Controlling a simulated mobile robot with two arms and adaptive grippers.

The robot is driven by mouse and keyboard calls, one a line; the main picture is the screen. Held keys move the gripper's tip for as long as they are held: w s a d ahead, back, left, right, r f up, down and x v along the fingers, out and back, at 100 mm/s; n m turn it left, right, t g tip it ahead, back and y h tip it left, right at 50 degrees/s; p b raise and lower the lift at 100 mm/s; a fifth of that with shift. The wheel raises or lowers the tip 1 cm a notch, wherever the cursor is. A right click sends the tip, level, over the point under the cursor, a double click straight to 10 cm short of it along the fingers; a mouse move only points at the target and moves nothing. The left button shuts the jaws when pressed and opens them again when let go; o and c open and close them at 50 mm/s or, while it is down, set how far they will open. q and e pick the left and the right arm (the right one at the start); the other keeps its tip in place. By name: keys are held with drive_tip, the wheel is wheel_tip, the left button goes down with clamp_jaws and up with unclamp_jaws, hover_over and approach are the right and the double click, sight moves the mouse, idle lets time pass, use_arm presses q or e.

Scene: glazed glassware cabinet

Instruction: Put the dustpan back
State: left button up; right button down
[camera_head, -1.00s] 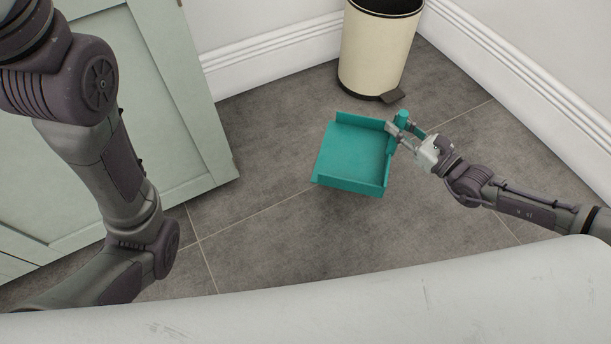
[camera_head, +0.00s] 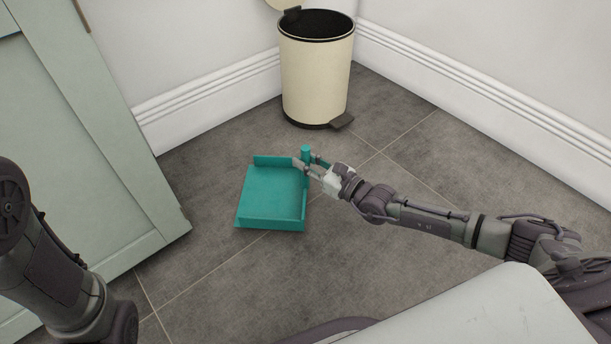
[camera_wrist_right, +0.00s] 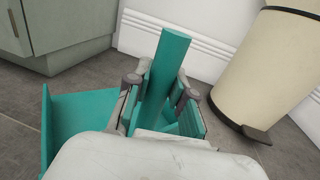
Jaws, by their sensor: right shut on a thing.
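The teal dustpan (camera_head: 272,192) is in the middle of the head view, over the grey floor, with its open pan toward the left. I cannot tell whether it touches the floor. My right gripper (camera_head: 309,166) is shut on its upright handle, whose top shows above the fingers. In the right wrist view the fingers (camera_wrist_right: 158,98) stand on either side of the teal handle (camera_wrist_right: 166,68), and part of the pan (camera_wrist_right: 80,122) shows at the left. Of my left arm only links show at the left edge; its gripper is out of view.
A cream pedal bin (camera_head: 316,75) with its lid raised stands in the corner behind the dustpan. A pale green cabinet (camera_head: 95,130) is at the left. White walls with skirting (camera_head: 480,110) close the back and right. The floor (camera_head: 400,270) between is clear.

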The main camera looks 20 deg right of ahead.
wheel_tip(320, 180, down, 4)
drive_tip(key=b, duration=0.3)
drive_tip(key=shift+r, duration=0.1)
drive_tip(key=c, duration=1)
unclamp_jaws()
